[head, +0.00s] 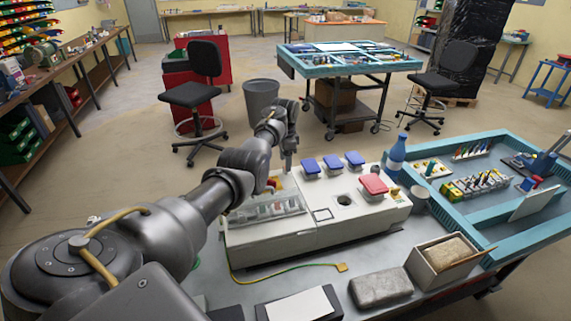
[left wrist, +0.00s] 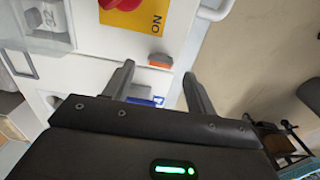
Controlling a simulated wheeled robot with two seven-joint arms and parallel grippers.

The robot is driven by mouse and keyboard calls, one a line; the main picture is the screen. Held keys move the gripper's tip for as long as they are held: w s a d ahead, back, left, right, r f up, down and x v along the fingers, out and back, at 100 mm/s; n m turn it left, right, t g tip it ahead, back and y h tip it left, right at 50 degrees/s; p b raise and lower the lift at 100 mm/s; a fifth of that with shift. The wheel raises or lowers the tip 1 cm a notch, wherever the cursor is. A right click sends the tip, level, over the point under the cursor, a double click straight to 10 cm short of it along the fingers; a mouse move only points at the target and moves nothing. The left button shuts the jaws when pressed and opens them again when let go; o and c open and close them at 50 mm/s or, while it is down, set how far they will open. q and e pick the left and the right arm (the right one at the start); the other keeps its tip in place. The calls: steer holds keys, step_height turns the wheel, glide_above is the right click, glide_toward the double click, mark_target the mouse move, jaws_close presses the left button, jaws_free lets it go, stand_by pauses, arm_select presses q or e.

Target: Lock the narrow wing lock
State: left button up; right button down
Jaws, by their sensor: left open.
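The white-grey socket box (head: 290,240) stands on the workbench, with blue and red socket lids on top. In the left wrist view, a red rotary knob (left wrist: 122,4) sits on a yellow plate marked ON. A small orange-and-grey piece (left wrist: 160,61) sticks out below the plate. I cannot tell for sure whether it is the narrow wing lock. My left gripper (head: 288,166) is over the far left part of the box. In the left wrist view its fingers (left wrist: 158,70) are open, with the orange piece between or just beyond the tips. My right gripper is not in view.
A blue bottle (head: 396,155) and a grey cup (head: 420,195) stand right of the box. A blue-rimmed tray (head: 470,215) holds tools. An open box (head: 441,272) and a grey block (head: 380,288) lie in front. A yellow-green cable (head: 290,274) crosses the bench.

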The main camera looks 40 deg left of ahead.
arm_select(q)
steer(key=shift+f, duration=1.55)
steer(key=c, duration=1)
